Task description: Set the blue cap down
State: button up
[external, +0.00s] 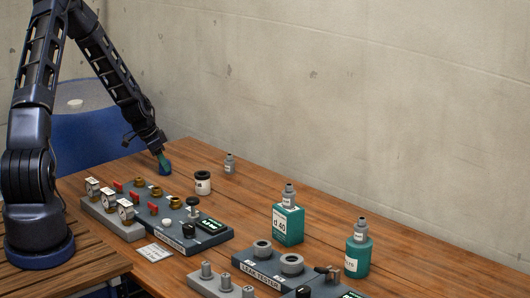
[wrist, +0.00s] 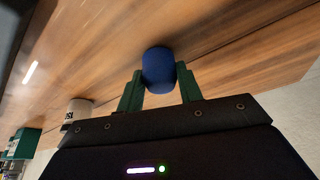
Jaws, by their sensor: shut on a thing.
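The blue cap (wrist: 158,70) is a small round blue piece, held between the two green fingers of my gripper (wrist: 160,84) in the wrist view. In the external view, the blue cap (external: 165,169) is at the lower end of my gripper (external: 162,158), at the left back of the wooden table. It is at or very near the tabletop; I cannot tell whether it touches the wood. My gripper points downward and is shut on the cap.
A white jar with a dark lid (external: 202,183) stands just right of the cap. A small grey bottle (external: 229,163) is behind it. The valve panel (external: 215,238) with gauges lies in front. Teal bottles (external: 288,224) and a leak tester (external: 262,276) stand farther right.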

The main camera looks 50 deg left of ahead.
jog(key=shift+f, duration=0.1)
jog(key=o, duration=0.9)
jog(key=shift+o, duration=0.2)
jog(key=v, duration=1.2)
jog(key=s+d+r+n+y, duration=0.1)
jog(key=s+d+r, duration=0.3)
jog(key=d+r, duration=0.3)
jog(key=s+d+r+g+y, duration=0.1)
jog(key=s+d+r, duration=0.3)
jog(key=d+r, duration=0.3)
jog(key=s+d+r+n+y, duration=0.1)
jog(key=s+d+r, duration=0.2)
jog(key=d+r, duration=0.4)
jog(key=s+d+r+n, duration=0.1)
jog(key=s+d+r, duration=0.1)
jog(key=s, duration=0.5)
jog(key=s+d+r+t, duration=0.1)
jog(key=s+d+r, duration=0.2)
jog(key=s, duration=0.5)
jog(key=s+d+r+n+h, duration=0.1)
jog(key=s+d+r, duration=0.2)
jog(key=s+d, duration=0.2)
jog(key=shift+s+n, duration=0.3)
jog(key=shift+s, duration=0.85)
